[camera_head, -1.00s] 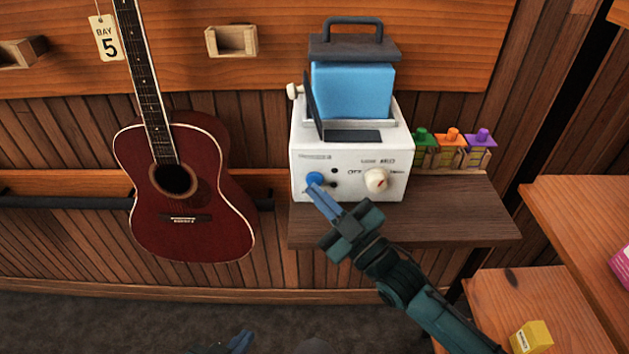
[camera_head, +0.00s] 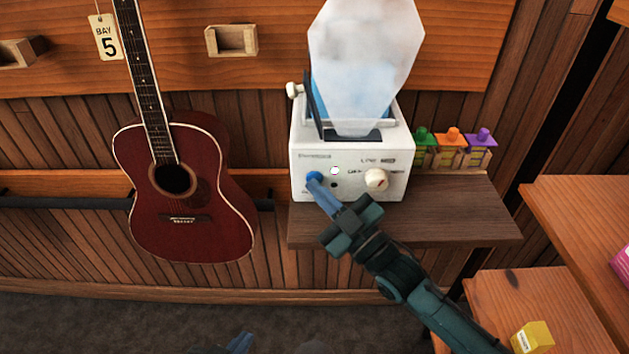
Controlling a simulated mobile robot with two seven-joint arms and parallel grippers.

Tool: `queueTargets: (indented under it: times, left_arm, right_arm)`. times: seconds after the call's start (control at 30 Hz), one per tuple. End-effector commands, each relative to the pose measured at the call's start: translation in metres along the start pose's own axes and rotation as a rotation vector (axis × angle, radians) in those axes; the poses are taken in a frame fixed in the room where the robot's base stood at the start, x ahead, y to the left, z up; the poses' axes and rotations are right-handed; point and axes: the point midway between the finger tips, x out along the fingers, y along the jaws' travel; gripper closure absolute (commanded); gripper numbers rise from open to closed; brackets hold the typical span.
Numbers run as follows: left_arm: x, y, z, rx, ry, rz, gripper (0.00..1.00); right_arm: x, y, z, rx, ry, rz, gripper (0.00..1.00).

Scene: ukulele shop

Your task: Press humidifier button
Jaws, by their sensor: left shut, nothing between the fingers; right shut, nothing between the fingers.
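The white humidifier (camera_head: 350,190) stands on a dark wooden shelf. Its blue button (camera_head: 314,176) is on the front left, and a cream knob (camera_head: 376,180) is on the front right. A small lamp (camera_head: 334,171) between them glows whitish pink. A pale plume of mist (camera_head: 366,60) rises from the top and covers most of the blue tank and the handle. My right gripper (camera_head: 317,184) is shut and empty, its tips at the blue button and seemingly touching it. My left gripper (camera_head: 240,342) shows only its blue fingers at the bottom edge, shut and empty.
A dark red guitar (camera_head: 190,190) hangs on the wall to the left. The right part of the shelf (camera_head: 460,215) is clear. A yellow box (camera_head: 532,337) sits on a lower wooden surface.

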Motion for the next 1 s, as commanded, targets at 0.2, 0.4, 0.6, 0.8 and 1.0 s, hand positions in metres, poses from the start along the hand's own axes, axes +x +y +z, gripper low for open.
queueTargets:
  times: [0.2,0.4,0.6,0.8,1.0]
  left_arm:
    - [0.0,0.0,0.0,0.001,-0.001,0.0,1.0]
    - [-0.001,0.0,-0.002,0.0,-0.001,0.0,1.0]
    - [-0.005,0.001,-0.008,-0.003,0.0,-0.001,1.0]
    - [-0.005,0.002,-0.01,-0.01,0.002,-0.002,1.0]
    - [-0.005,0.002,-0.01,-0.012,0.003,-0.002,1.0]
  right_arm:
    - [0.0,0.001,0.0,0.0,-0.001,0.001,1.0]
    - [-0.002,-0.001,-0.002,0.0,-0.001,0.001,1.0]
    - [-0.01,-0.006,-0.008,0.0,-0.002,0.001,1.0]
    - [-0.013,-0.009,-0.009,-0.001,-0.001,0.001,1.0]
    - [-0.014,-0.009,-0.009,-0.001,-0.001,0.001,1.0]
